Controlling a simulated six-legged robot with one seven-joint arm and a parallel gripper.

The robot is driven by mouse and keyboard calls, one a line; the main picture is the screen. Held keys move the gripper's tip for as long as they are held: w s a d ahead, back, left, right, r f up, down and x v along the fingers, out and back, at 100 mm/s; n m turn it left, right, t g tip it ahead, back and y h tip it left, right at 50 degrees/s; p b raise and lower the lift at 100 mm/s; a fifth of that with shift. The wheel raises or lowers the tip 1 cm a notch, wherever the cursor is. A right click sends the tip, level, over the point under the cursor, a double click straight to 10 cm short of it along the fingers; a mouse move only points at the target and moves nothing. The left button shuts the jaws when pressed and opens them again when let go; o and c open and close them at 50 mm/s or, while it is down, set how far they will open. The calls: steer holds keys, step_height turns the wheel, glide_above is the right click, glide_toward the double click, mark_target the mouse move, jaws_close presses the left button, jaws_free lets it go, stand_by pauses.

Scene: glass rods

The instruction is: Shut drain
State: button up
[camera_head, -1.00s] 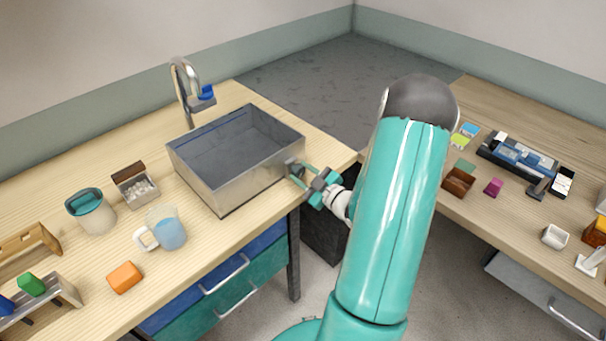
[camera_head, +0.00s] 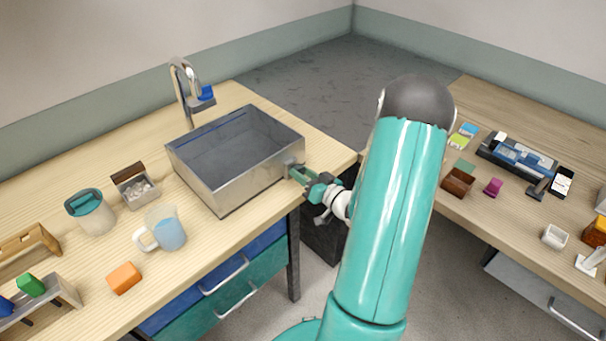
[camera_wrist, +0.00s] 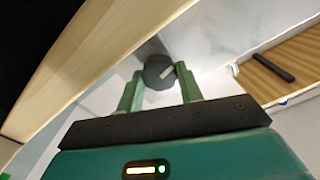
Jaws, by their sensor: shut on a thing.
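The steel sink basin (camera_head: 235,188) stands on the left wooden counter, with a drain knob on its right-hand side wall. In the wrist view the dark round knob (camera_wrist: 157,71) has a pale bar mark on its face, tilted up to the right. My gripper (camera_head: 296,172) reaches the knob from the right. In the wrist view its green fingers (camera_wrist: 158,90) stand on both sides of the knob and are shut on it. The drain hole inside the basin cannot be made out.
A faucet (camera_head: 186,95) with a blue handle stands behind the basin. A jug of blue liquid (camera_head: 170,234), a lidded cup (camera_head: 91,213) and an orange block (camera_head: 124,277) are on the counter to the left. Another table with several items is on the right.

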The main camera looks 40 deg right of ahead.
steer(key=shift+m, duration=1.1)
steer(key=shift+s, duration=0.1)
steer(key=o, duration=0.7)
steer(key=s, duration=1.3)
steer(key=shift+s+d, duration=0.15)
steer(key=shift+s, duration=0.2)
